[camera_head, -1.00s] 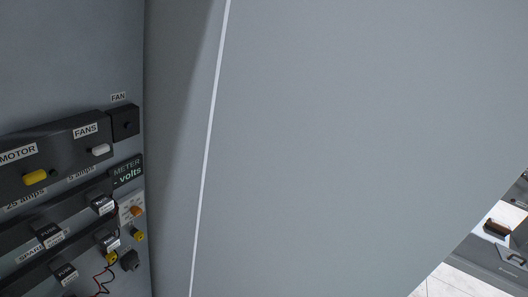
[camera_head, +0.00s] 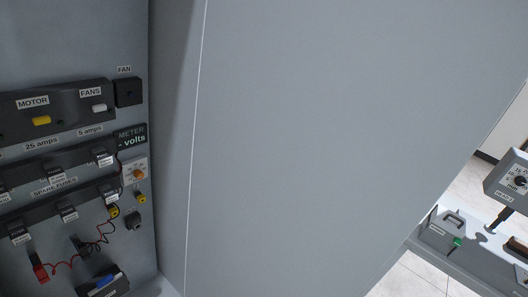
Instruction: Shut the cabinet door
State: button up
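The cabinet door (camera_head: 320,140) is a large plain grey panel that fills the middle of the view. It stands open, with a thin pale line running down its left part.
At the lower right, beyond the door's edge, a grey bench or tray (camera_head: 470,262) holds a grey case with a green part (camera_head: 441,230). A grey meter with a dial (camera_head: 513,181) stands above it. Pale tiled floor (camera_head: 425,283) shows below.

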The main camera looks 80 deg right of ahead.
aim_at(326, 132)
jog(key=u, duration=1.2)
jog(key=k, duration=2.75)
jog(key=z, duration=1.4)
jog(key=i, duration=0.95)
jog(key=u, duration=0.05)
